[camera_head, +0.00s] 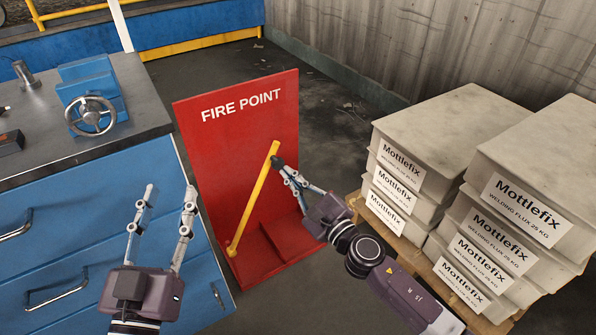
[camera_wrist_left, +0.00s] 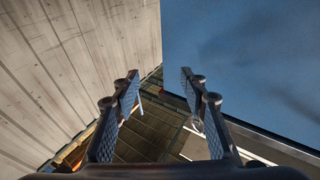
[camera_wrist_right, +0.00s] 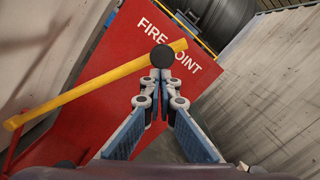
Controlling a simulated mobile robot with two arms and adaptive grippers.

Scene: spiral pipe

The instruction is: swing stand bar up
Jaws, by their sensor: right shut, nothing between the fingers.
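The red FIRE POINT stand (camera_head: 200,140) stands upright on the floor between the blue bench and the pallet. Its yellow bar (camera_head: 254,200) slants across the front, low end at the left and high end at the right. My right gripper (camera_head: 278,163) is shut with its tips at the bar's upper end, beside a dark round knob. In the right wrist view the bar (camera_wrist_right: 90,85) runs up to the black knob (camera_wrist_right: 162,56), just ahead of the shut fingertips; I cannot tell if they touch. My left gripper (camera_head: 170,190) is open and empty, in front of the bench.
A blue bench (camera_head: 90,215) with a grey top and a vise (camera_head: 92,100) is at the left. Stacked Mottlefix boxes (camera_head: 460,110) on a wooden pallet (camera_head: 378,228) stand close to my right arm. Dark floor is free behind the stand.

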